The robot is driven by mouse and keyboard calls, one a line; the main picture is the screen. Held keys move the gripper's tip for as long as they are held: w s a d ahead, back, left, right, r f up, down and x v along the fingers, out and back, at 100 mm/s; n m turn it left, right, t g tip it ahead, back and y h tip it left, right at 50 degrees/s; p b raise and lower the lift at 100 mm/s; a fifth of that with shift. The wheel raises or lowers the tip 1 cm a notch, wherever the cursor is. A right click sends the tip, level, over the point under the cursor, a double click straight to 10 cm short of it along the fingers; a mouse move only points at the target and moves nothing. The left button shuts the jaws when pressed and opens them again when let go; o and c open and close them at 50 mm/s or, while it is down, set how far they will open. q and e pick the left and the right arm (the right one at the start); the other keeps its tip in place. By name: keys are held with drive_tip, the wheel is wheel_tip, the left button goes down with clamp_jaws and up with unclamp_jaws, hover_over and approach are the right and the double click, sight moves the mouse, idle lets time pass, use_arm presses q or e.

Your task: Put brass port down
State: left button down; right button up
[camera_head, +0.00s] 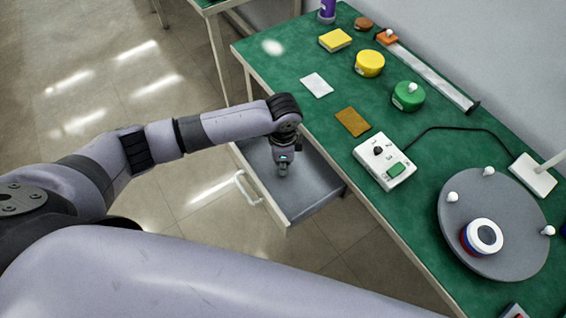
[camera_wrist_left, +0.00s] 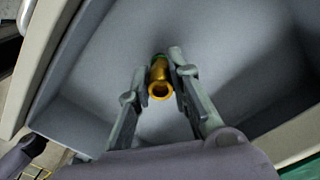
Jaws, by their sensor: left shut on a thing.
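The brass port (camera_wrist_left: 160,78) is a small golden tube with a flared open end and a bit of green at its far end. My left gripper (camera_wrist_left: 159,80) is shut on it, with one finger on each side. In the head view my left gripper (camera_head: 283,170) points down into the open drawer (camera_head: 310,190) under the green table, and the port is hidden there. The drawer floor (camera_wrist_left: 230,50) lies behind the port in the left wrist view; I cannot tell whether the port touches it. My right gripper is not in view.
The green table (camera_head: 430,150) holds a white control box (camera_head: 385,165), a grey turntable (camera_head: 500,225) with a round part, yellow and green canisters (camera_head: 408,96), a brown pad (camera_head: 352,122) and a white card (camera_head: 317,85). The drawer otherwise looks empty.

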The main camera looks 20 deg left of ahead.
use_arm(q)
drive_tip(key=shift+f, duration=0.25)
drive_tip(key=c, duration=1.5)
unclamp_jaws()
wheel_tip(320, 180, up, 12)
drive_tip(key=shift+r, duration=0.15)
